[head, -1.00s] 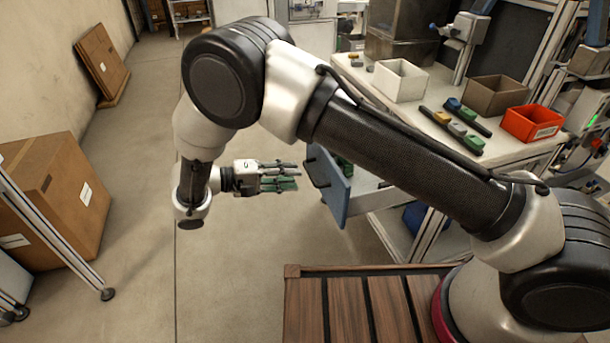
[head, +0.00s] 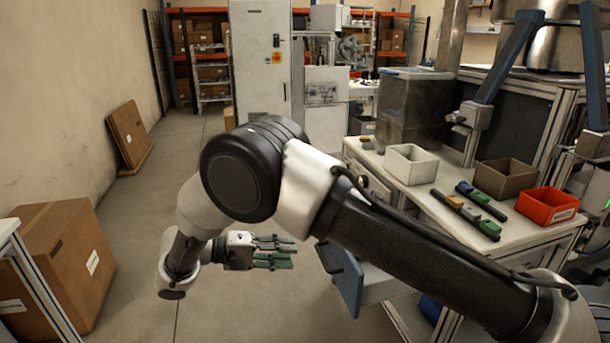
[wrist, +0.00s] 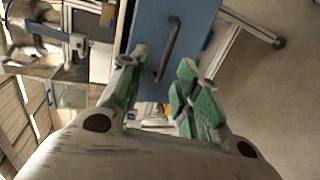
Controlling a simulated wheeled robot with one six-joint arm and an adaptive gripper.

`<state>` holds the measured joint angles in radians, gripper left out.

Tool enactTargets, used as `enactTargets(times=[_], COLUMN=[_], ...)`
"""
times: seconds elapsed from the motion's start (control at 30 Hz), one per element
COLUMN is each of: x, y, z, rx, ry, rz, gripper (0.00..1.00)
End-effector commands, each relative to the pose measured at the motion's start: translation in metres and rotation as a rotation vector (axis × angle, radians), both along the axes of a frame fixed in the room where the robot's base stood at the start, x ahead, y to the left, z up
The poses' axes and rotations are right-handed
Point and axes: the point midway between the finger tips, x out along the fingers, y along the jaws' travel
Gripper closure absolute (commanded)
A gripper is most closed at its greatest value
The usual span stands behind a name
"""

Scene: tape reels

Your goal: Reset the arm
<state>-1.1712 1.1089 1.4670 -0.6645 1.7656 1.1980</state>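My gripper (head: 292,251) is at the end of my bent arm, in the lower middle of the head view. It points right, towards the open drawer's blue front (head: 345,277), and is apart from it. In the wrist view, the two fingers with green pads (wrist: 160,88) stand apart with nothing between them. The blue drawer front (wrist: 197,22) with its dark handle (wrist: 171,48) lies beyond the fingertips. The drawer's inside is mostly hidden by my arm in the head view.
The workbench (head: 400,190) at right carries a white bin (head: 411,165), a brown bin (head: 504,180), a red bin (head: 547,206) and reel-like coloured pieces (head: 465,213). A cardboard box (head: 65,262) stands at left. The floor between is clear.

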Motion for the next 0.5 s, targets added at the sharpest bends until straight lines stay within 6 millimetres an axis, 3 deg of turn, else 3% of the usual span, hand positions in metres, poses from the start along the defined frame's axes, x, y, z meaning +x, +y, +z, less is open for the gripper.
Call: enactTargets(times=[0.17,0.23,0.37,0.5], x=[0.036,0.045,0.048,0.035], y=[-0.065,-0.1,-0.167,-0.238], z=[0.072,0.101,0.149,0.193], rx=[0.172,0.263,0.44,0.637], ry=[0.123,0.177,0.254,0.293], rz=[-0.13,-0.18,-0.248,-0.286], gripper=[0.68,0.68,0.68,0.68])
